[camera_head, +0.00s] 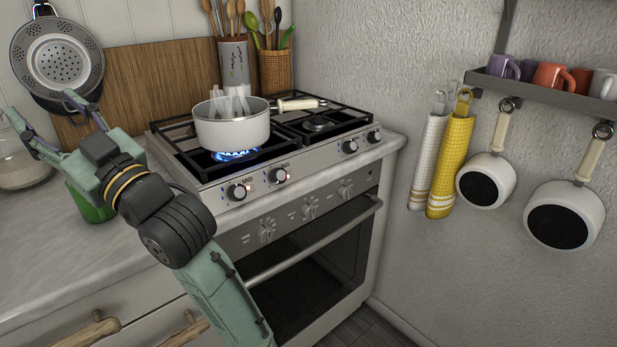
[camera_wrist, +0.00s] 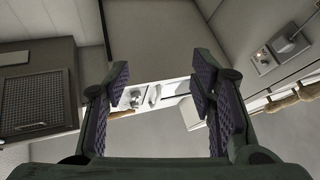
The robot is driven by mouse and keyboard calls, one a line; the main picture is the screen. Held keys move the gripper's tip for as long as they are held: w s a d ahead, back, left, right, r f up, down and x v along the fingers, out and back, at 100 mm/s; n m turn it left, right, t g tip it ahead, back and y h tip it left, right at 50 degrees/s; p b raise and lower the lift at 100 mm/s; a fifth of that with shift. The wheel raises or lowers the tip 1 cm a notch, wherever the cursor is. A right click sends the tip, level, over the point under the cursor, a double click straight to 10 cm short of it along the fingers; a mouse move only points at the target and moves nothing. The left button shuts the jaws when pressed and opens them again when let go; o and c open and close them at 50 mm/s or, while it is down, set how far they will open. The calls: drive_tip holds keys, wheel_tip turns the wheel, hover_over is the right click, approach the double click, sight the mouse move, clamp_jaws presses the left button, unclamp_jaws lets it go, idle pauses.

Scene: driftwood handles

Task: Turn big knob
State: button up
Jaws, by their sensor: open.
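Below on the oven panel are three silver-grey knobs, left (camera_head: 267,232), middle (camera_head: 310,211) and right (camera_head: 345,191). I cannot tell which is meant as the big knob. My gripper (camera_head: 40,104) is open and empty above the counter, left of the stove and well apart from every knob. In the wrist view my gripper (camera_wrist: 155,90) shows its fingers spread; no stove knob is clear there.
A white pot (camera_head: 232,130) stands over a blue flame on the left burner, its handle pointing right. The oven handle (camera_head: 315,240) runs below the panel. A green container (camera_head: 92,205) and glass jar (camera_head: 20,165) stand near my gripper. A colander (camera_head: 58,62) hangs behind.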

drive_tip(key=w+d+f+m+t+h, duration=0.1)
drive_tip(key=w+d+f+m+h, duration=0.2)
drive_tip(key=w+d+f+h, duration=0.5)
drive_tip(key=m+g+h, duration=0.2)
drive_tip(key=m+h, duration=0.1)
drive_tip(key=h, duration=0.1)
approach(282, 176)
drive_tip(key=p+x, duration=0.1)
drive_tip(key=x, duration=0.9)
drive_tip(key=shift+d, duration=0.1)
drive_tip(key=shift+c, duration=0.3)
drive_tip(key=shift+p, duration=0.3)
drive_tip(key=c, duration=1.1)
